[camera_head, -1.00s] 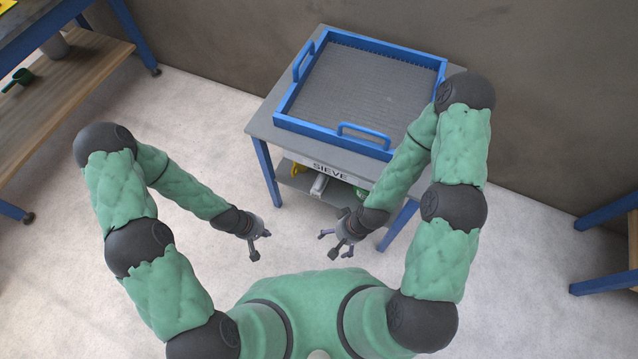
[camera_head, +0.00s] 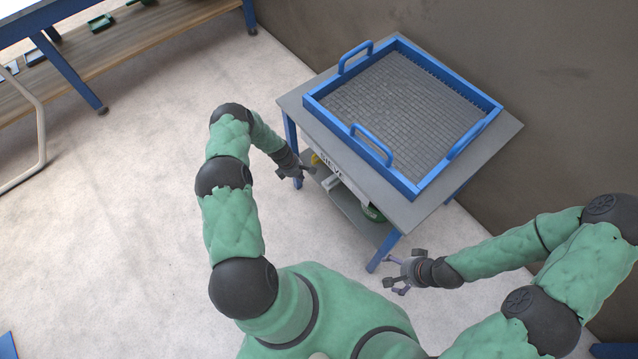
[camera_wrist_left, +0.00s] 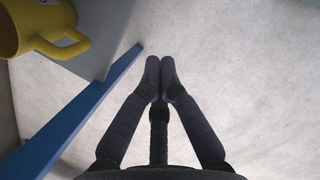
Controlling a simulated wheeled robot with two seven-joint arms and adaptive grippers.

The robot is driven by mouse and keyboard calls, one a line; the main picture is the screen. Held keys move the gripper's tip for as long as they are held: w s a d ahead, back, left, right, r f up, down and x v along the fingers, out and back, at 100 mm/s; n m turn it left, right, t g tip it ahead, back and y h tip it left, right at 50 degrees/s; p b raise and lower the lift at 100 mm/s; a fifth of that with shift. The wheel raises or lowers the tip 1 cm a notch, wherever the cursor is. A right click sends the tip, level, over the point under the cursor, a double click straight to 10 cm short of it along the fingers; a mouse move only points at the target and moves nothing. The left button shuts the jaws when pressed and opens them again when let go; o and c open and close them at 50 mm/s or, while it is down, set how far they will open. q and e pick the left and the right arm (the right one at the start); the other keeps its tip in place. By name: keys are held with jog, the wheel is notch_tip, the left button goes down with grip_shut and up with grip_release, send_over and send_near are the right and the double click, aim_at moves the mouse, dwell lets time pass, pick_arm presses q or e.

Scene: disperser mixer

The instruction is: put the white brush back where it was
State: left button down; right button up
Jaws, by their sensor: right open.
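A small white object (camera_head: 331,182), perhaps the white brush, lies at the near edge of the lower shelf (camera_head: 358,213) under the sieve table; it is too small to be sure. My left gripper (camera_head: 297,175) is beside the shelf's left end, with nothing seen in it. In the left wrist view, two fingertips of the left gripper (camera_wrist_left: 161,66) lie close together over bare floor and the third finger is foreshortened, so its opening is unclear. My right gripper (camera_head: 397,274) is open and empty near the table's front leg.
A yellow mug (camera_wrist_left: 35,25) stands on the shelf at the left wrist view's upper left. A blue table leg (camera_wrist_left: 75,118) runs close by. The blue-framed sieve tray (camera_head: 312,101) tops the table. A green item (camera_head: 373,213) sits on the shelf. Floor left is open.

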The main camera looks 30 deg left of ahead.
aim_at(332, 181)
pick_arm(q)
jog(key=w+d+f+b, duration=0.3)
jog(key=d+f+b, duration=0.2)
jog(key=f, duration=0.4)
jog(key=shift+w+d, duration=0.25)
jog(key=shift+w, duration=0.1)
pick_arm(e)
notch_tip(332, 181, down, 5)
jog(key=shift+a+f, duration=0.1)
jog(key=shift+f, duration=0.1)
